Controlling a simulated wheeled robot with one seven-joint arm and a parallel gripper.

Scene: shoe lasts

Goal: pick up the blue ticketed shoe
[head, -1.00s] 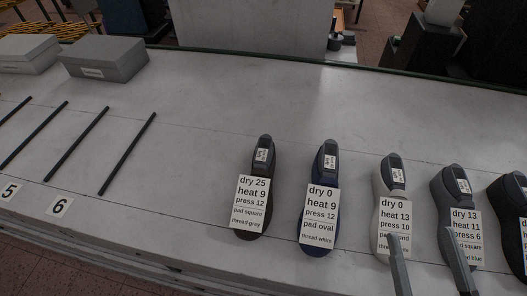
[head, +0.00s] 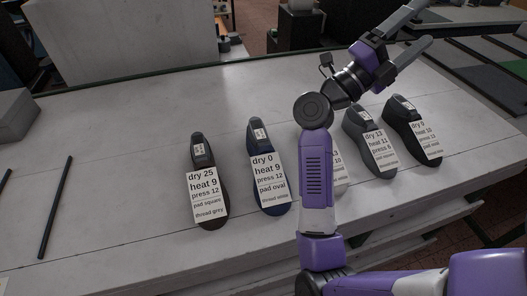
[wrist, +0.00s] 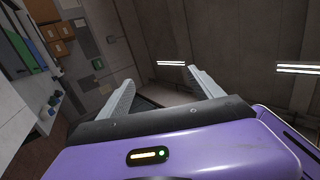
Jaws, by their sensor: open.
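A navy-blue shoe (head: 263,190) lies on the pale bench in the head view, left of my arm. Its white ticket (head: 268,181) reads dry 0, heat 9, press 12, pad oval, thread white. My gripper (head: 428,22) is raised at the upper right, well away from this shoe, pointing up and right. Its fingers are spread with nothing between them. In the wrist view the open fingers (wrist: 161,78) face a wall and lights; no shoe shows there.
A dark brown ticketed shoe (head: 203,180) lies to the left. A grey ticketed shoe (head: 358,125) and a dark ticketed shoe (head: 399,118) lie right of my arm. My arm mostly hides another shoe. A black rod (head: 56,208) and grey box (head: 14,117) are far left.

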